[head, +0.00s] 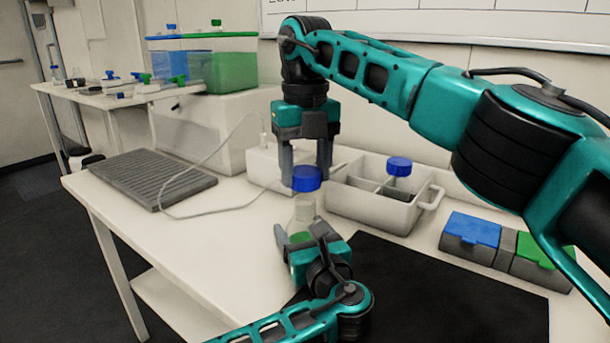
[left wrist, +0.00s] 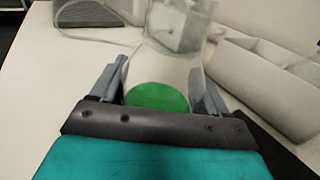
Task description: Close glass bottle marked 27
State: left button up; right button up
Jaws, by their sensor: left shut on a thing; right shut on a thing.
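A clear glass bottle (head: 302,214) with a green patch low on its side stands upright over the white table. My left gripper (head: 303,240) is shut around its lower body; the left wrist view shows the bottle (left wrist: 172,70) and its green patch between the fingers. A blue cap (head: 306,179) is at the bottle's mouth. My right gripper (head: 306,172) points down from above, shut on the blue cap. I cannot tell whether the cap touches the neck. No number is readable on the bottle.
A white divided container (head: 375,207) behind right holds another blue-capped bottle (head: 398,170). Blue-lidded (head: 471,231) and green-lidded (head: 540,250) boxes stand at right. A grey ribbed mat (head: 150,180) lies at left, with a cable near it. A black mat (head: 430,295) covers the front.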

jog(key=shift+f, duration=0.85)
jog(key=shift+f, duration=0.9)
jog(key=shift+f, duration=0.55)
